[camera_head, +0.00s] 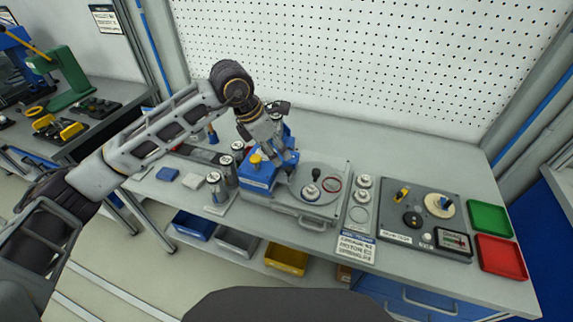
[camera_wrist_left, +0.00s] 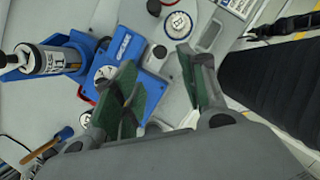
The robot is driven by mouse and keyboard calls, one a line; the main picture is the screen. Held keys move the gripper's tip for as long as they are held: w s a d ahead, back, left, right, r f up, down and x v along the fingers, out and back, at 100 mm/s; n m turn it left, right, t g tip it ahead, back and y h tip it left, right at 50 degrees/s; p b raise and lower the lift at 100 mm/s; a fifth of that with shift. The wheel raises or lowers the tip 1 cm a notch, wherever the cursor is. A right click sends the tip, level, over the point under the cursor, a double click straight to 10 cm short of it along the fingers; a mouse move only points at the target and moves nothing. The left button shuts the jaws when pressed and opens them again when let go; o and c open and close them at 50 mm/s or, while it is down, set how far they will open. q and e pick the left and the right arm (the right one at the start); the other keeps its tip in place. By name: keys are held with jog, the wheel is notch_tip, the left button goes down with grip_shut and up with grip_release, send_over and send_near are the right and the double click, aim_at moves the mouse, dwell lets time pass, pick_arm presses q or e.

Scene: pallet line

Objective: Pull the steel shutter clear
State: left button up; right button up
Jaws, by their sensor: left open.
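My left gripper (camera_head: 284,165) is above the bench, beside a blue block-like unit (camera_head: 258,176) with a yellow knob on top. In the left wrist view its fingers (camera_wrist_left: 157,68) are spread with green pads and nothing between them. The blue unit (camera_wrist_left: 125,48) lies behind the left finger there. I cannot tell which part is the steel shutter. My right gripper is not in view.
Several metal cylinders (camera_head: 230,172) stand left of the blue unit. A dark control panel (camera_head: 424,218), a green tray (camera_head: 489,217) and a red tray (camera_head: 502,257) are to the right. A pegboard (camera_head: 380,60) rises behind; coloured bins (camera_head: 286,257) sit below the bench.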

aim_at(288, 169)
pick_arm(q)
jog(key=shift+p+x, duration=0.65)
jog(key=shift+x, duration=3.65)
grip_shut()
